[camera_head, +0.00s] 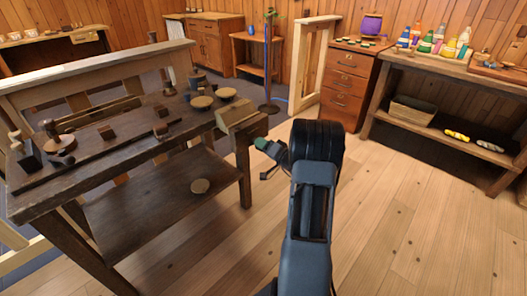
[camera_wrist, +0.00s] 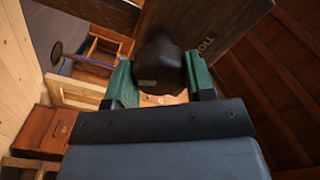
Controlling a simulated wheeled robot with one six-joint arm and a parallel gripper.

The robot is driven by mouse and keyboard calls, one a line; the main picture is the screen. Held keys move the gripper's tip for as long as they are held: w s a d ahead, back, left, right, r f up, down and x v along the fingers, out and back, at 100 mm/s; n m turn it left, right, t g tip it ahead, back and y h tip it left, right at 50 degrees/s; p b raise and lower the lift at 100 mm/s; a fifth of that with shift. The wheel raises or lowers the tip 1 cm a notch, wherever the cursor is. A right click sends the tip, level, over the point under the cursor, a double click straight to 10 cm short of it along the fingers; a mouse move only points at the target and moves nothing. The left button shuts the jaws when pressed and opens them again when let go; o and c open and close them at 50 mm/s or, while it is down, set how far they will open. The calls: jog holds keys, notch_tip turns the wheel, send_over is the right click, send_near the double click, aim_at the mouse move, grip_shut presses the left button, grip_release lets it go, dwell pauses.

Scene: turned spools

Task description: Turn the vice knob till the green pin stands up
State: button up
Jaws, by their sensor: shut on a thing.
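In the wrist view my gripper (camera_wrist: 158,66) has its two green fingers on either side of a dark rounded knob (camera_wrist: 159,52), and it is shut on it. A dark board with partly cut-off lettering (camera_wrist: 205,25) is right behind the knob. In the head view my gripper (camera_head: 264,147) is at the right end of the workbench, just below and right of the pale wooden vice jaws (camera_head: 240,114). The knob is hidden there by my gripper and arm. I cannot make out the green pin in either view.
A drawer cabinet (camera_head: 345,85) and a shelf of bottles (camera_head: 440,62) stand at the back right. Plank floor at right is clear.

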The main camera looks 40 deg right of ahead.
jog(key=m, duration=0.2)
jog(key=m+b, duration=0.2)
jog(key=m, duration=0.1)
jog(key=shift+f+m, duration=0.25)
jog(key=shift+m, duration=0.05)
jog(key=m, duration=0.6)
jog(key=shift+s, duration=0.1)
jog(key=m+p, duration=0.2)
jog(key=m, duration=0.4)
jog(key=shift+m, duration=0.4)
jog(key=m+p, duration=0.4)
jog(key=m, duration=0.2)
jog(key=shift+s+a, duration=0.1)
jog(key=m+p, duration=0.4)
jog(key=m, duration=0.2)
jog(key=shift+a+m+p, duration=0.1)
jog(key=shift+m+p, duration=0.2)
jog(key=shift+p, duration=0.05)
jog(key=m+p, duration=0.4)
jog(key=m, duration=0.2)
jog(key=m+p, duration=0.3)
jog(key=m, duration=0.3)
jog(key=shift+r+m, duration=0.1)
jog(key=shift+m, duration=0.3)
jog(key=m+p, duration=0.2)
jog(key=m, duration=0.2)
jog(key=shift+m, duration=0.4)
jog(key=shift+m, duration=0.3)
